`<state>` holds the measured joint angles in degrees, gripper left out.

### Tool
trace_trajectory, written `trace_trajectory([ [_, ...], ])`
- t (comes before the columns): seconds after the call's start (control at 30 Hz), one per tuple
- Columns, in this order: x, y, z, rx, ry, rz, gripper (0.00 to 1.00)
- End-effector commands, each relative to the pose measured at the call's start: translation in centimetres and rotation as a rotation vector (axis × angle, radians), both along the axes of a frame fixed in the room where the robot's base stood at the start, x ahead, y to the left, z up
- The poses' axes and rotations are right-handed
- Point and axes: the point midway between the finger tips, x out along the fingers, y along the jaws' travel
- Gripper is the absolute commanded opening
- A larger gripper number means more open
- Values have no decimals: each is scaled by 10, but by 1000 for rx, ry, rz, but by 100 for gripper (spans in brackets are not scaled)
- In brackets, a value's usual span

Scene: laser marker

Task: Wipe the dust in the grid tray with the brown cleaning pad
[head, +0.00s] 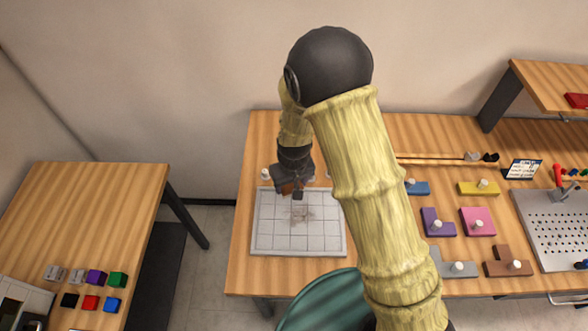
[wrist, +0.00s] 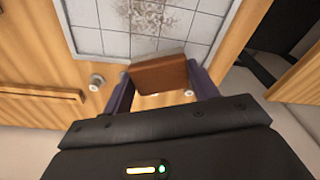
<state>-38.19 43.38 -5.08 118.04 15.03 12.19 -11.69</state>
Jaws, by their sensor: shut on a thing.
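The grid tray (head: 275,240) lies flat on the wooden table, pale grey with grid lines. A patch of dark dust (head: 301,214) shows in its upper middle part; the dust (wrist: 147,16) also shows in the wrist view. My gripper (head: 292,190) is at the tray's back edge. In the wrist view my gripper (wrist: 160,85) is shut on the brown cleaning pad (wrist: 160,74), with a dark finger on each side. The pad (head: 289,187) is partly hidden by the gripper in the head view. I cannot tell whether it touches the tray.
White knobs (wrist: 97,82) stand by the tray's back edge. To the right are coloured knobbed blocks (head: 477,222) and a perforated metal plate (head: 553,225). A green rounded thing (head: 315,302) stands at the front edge. A left table (head: 100,210) holds small cubes, with a gap between tables.

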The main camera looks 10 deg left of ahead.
Motion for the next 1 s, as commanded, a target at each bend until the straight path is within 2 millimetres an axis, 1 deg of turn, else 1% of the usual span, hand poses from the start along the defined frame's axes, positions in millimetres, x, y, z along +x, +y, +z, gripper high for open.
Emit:
trace_trajectory([
  [0.37,-1,0,0,0,0,2,40],
  [0.5,0,1,-3,0,0,1,40],
  [0.67,-1,1,-15,0,0,1,40],
  [1.0,-4,5,-46,0,1,14,40],
])
